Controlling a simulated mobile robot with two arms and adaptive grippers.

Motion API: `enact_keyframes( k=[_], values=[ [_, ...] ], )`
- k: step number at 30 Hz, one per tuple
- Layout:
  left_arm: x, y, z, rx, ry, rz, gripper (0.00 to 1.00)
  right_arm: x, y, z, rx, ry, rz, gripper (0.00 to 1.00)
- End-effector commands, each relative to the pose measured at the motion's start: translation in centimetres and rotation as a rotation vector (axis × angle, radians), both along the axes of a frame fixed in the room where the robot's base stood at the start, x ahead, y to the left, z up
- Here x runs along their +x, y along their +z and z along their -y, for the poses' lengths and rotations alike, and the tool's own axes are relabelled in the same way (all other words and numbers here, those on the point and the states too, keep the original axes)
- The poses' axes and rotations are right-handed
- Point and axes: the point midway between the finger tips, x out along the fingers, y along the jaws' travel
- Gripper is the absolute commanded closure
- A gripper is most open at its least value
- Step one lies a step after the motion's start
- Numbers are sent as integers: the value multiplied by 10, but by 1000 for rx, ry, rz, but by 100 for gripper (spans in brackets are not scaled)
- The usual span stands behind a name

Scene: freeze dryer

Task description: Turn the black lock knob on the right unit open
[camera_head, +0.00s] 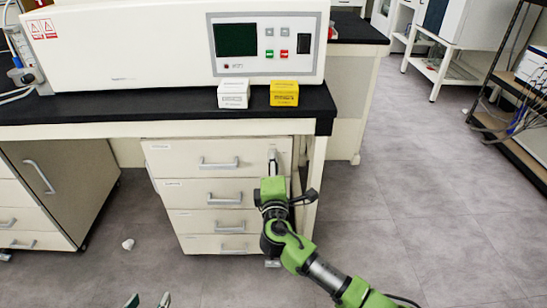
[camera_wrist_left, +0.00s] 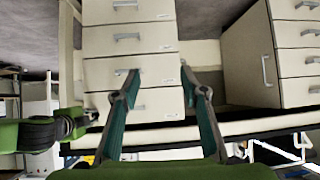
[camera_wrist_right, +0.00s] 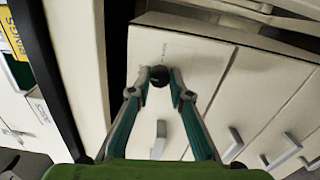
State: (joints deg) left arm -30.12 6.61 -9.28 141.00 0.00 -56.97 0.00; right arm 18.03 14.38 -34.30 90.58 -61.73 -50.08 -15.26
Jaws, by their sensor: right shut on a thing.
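The black lock knob (camera_wrist_right: 159,76) is a small round knob near the top edge of the white drawer unit in the right wrist view. The right drawer unit (camera_head: 180,160) stands under the bench in the head view. My right gripper (camera_wrist_right: 160,74) is shut on the knob, with one fingertip on each side of it. In the head view my right gripper (camera_head: 273,158) is at the unit's top right corner and hides the knob. My left gripper (camera_wrist_left: 157,73) is open and empty, with its fingers wide apart; its tips (camera_head: 148,299) show at the head view's bottom edge.
The bench (camera_head: 160,106) overhangs the unit and carries a white machine (camera_head: 140,45), a white box (camera_head: 233,93) and a yellow box (camera_head: 284,93). Another cabinet (camera_head: 75,190) stands at left. Open floor (camera_head: 430,200) lies to the right.

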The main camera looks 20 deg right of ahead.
Motion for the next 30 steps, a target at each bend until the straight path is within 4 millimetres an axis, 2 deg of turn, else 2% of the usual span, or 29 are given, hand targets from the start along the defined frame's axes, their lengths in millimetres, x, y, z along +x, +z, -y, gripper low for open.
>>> enact_keyframes(
  k=[6,12,27,28,29,30],
  values=[
    [-33,-26,-12,39,13,-179,60,0,1,-1,-71,2,-23,100],
    [-50,-37,-18,57,20,-262,60,0,0,-1,-104,2,-32,100],
    [-55,-40,-19,63,21,-285,60,0,-1,-1,-116,2,-36,100],
    [-55,-40,-19,63,21,-285,60,0,-1,-1,-116,2,-36,73],
    [-55,-40,-19,63,21,-285,60,0,-1,-1,-116,2,-36,66],
    [-55,-40,-19,63,21,-285,60,0,-1,-1,-115,2,-35,64]
  ],
)
